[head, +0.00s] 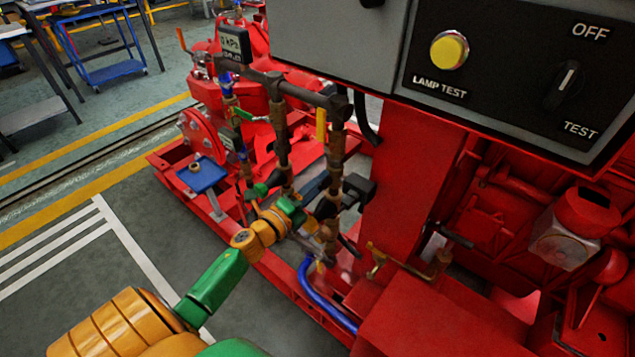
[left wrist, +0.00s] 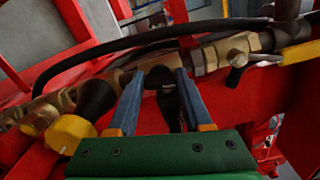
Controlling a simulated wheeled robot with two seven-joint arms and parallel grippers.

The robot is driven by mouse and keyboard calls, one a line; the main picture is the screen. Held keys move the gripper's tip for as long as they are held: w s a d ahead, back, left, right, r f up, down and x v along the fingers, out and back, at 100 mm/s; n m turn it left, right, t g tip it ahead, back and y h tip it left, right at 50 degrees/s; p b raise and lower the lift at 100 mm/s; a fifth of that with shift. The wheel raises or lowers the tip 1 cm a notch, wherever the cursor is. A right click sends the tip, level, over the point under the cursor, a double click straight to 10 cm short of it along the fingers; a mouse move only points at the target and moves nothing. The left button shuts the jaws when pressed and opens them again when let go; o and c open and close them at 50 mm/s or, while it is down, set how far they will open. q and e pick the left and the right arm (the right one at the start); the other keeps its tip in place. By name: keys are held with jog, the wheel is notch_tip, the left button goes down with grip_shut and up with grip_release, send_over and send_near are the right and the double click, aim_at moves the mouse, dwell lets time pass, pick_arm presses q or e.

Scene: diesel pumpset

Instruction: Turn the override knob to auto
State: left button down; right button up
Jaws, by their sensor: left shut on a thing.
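My left gripper (head: 312,216) reaches in from the lower left to the brass pipework on the red pumpset. In the left wrist view, the left gripper's two blue-grey fingers (left wrist: 158,96) stand on either side of a black knob (left wrist: 167,92) and are shut on it. No label shows on this knob, so its setting cannot be read; it seems to be the override knob. In the head view the knob is mostly hidden by the gripper and pipe fittings. My right gripper is not in view.
A control panel (head: 455,110) with a yellow lamp test button (head: 449,50) and a black OFF/TEST switch (head: 568,84) hangs at the upper right. Upright pipes (head: 281,140), a yellow lever (head: 321,124) and a blue hose (head: 318,293) crowd the gripper. Open floor (head: 80,275) lies left.

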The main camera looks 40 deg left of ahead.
pick_arm(q)
jog(key=shift+n, duration=0.9)
jog(key=shift+f, duration=0.1)
jog(key=shift+c, duration=1.6)
grip_release()
jog(key=s, duration=0.7)
jog(key=shift+a+p, duration=0.25)
jog(key=shift+p, duration=0.15)
